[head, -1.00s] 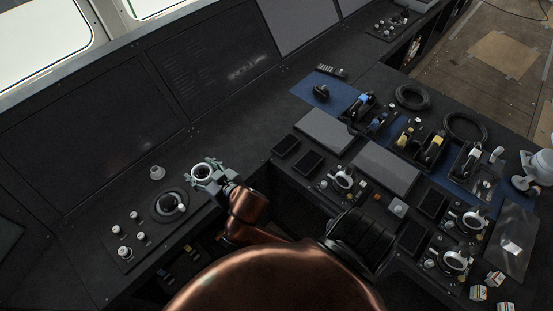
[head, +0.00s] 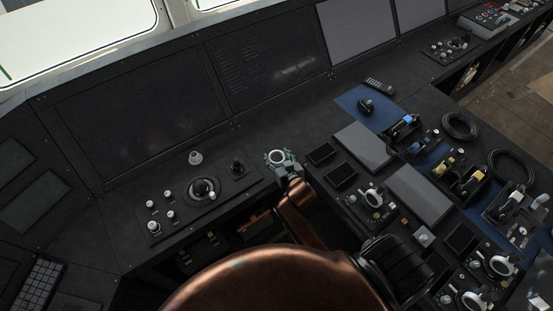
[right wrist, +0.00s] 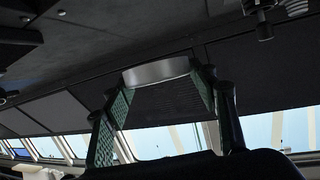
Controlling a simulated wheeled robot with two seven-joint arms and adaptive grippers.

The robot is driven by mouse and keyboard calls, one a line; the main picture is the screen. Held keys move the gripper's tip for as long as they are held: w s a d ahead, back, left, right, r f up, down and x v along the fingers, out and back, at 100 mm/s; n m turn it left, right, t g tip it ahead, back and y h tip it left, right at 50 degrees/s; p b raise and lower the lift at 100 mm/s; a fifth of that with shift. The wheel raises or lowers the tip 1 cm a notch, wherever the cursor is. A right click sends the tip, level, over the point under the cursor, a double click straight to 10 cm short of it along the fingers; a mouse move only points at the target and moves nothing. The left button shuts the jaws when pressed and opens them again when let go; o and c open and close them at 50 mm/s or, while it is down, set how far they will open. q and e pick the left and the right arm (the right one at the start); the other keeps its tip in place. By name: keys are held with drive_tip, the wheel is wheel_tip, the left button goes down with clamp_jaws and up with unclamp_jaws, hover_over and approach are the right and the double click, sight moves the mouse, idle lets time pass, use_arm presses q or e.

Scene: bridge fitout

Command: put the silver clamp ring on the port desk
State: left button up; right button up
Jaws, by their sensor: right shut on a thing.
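The silver clamp ring (head: 276,157) is held in my right gripper (head: 279,159), above the front edge of the desk. In the right wrist view the ring (right wrist: 157,72) shows as a silver band between the two green-padded fingers (right wrist: 158,108). The port desk (head: 110,208) is the dark console surface at the left. It carries a trackball (head: 203,190), a small joystick (head: 238,168) and several white knobs. The ring is to the right of the joystick in the picture. My left gripper is not in view.
Dark screens (head: 145,105) stand along the back of the desk. A keypad (head: 37,284) is at lower left. The right console holds levers, grey panels (head: 363,146), a remote (head: 379,86) and black cable coils (head: 459,125).

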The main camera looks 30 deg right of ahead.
hover_over(276, 162)
wheel_tip(276, 162, down, 5)
drive_tip(key=shift+s+f+b, duration=0.1)
drive_tip(key=shift+f+b, duration=0.1)
drive_tip(key=shift+b, duration=0.2)
drive_tip(key=shift+w+d+f, duration=0.1)
drive_tip(key=shift+w+f, duration=0.1)
drive_tip(key=shift+f, duration=1.55)
drive_tip(key=shift+f+b, duration=0.15)
drive_tip(key=shift+b, duration=0.15)
drive_tip(key=o, duration=1.2)
drive_tip(key=shift+s+r, duration=0.15)
drive_tip(key=shift+r, duration=0.05)
drive_tip(key=p+v, duration=0.1)
drive_tip(key=v, duration=1)
drive_tip(key=shift+s+r, duration=0.2)
drive_tip(key=shift+s, duration=0.15)
